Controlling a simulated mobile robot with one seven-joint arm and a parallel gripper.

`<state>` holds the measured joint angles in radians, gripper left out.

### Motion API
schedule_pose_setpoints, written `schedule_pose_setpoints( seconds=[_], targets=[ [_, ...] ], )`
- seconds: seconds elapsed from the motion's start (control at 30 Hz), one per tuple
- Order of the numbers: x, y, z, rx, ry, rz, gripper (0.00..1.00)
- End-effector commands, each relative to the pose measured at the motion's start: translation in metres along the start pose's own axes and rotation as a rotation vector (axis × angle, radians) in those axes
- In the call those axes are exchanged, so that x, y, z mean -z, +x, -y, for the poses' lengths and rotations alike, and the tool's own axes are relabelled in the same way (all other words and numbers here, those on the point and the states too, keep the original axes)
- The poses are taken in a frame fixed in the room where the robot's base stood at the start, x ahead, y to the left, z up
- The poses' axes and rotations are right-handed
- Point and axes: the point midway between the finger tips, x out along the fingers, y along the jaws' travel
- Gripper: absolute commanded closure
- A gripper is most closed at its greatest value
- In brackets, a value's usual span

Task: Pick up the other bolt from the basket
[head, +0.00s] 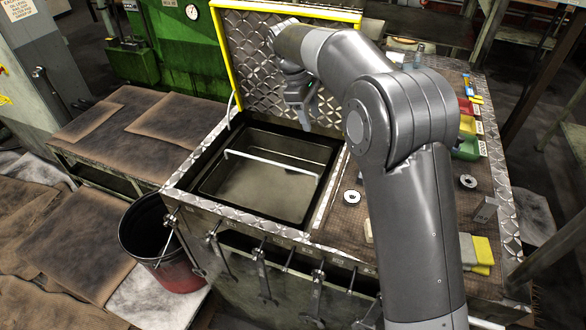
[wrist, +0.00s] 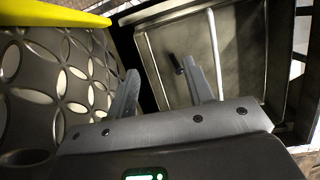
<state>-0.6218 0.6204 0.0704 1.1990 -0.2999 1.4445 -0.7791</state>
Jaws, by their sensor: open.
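The basket (head: 212,182) is a dark rectangular metal tray with a light bar handle across it, set into the bench top. It also shows in the wrist view (wrist: 240,72), to the right. A small dark bolt (wrist: 176,63) lies in the basket, seen just beside my right fingertip in the wrist view. I cannot make out the bolt in the head view. My gripper (head: 302,118) is above the basket's far right part, near the raised lid. In the wrist view my gripper (wrist: 160,66) has its two fingers apart with nothing held between them.
The raised patterned lid (head: 255,55) with a yellow edge stands close behind my gripper. Metal rings (head: 352,197), coloured bins (head: 467,127) and yellow blocks (head: 482,252) are on the bench to the right. A red bucket (head: 160,245) stands at front left.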

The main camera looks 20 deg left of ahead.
Motion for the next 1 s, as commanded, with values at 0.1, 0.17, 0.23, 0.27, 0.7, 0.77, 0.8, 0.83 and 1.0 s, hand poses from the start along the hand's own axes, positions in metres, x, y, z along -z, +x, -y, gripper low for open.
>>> schedule_pose_setpoints(
  seconds=[0.1,0.17,0.23,0.27,0.7,0.77,0.8,0.83,1.0],
  targets=[
    [0.043,0.020,0.003,0.011,-0.100,0.036,0.53],
    [0.062,0.029,0.006,0.016,-0.149,0.052,0.53],
    [0.083,0.040,0.010,0.021,-0.202,0.072,0.53],
    [0.091,0.045,0.011,0.023,-0.223,0.080,0.53],
    [0.129,0.092,0.024,0.037,-0.333,0.123,0.53],
    [0.127,0.102,0.024,0.037,-0.333,0.123,0.53],
    [0.126,0.108,0.023,0.037,-0.332,0.123,0.53],
    [0.126,0.112,0.023,0.037,-0.332,0.122,0.53],
    [0.125,0.125,0.024,0.036,-0.331,0.121,0.53]
  ],
)
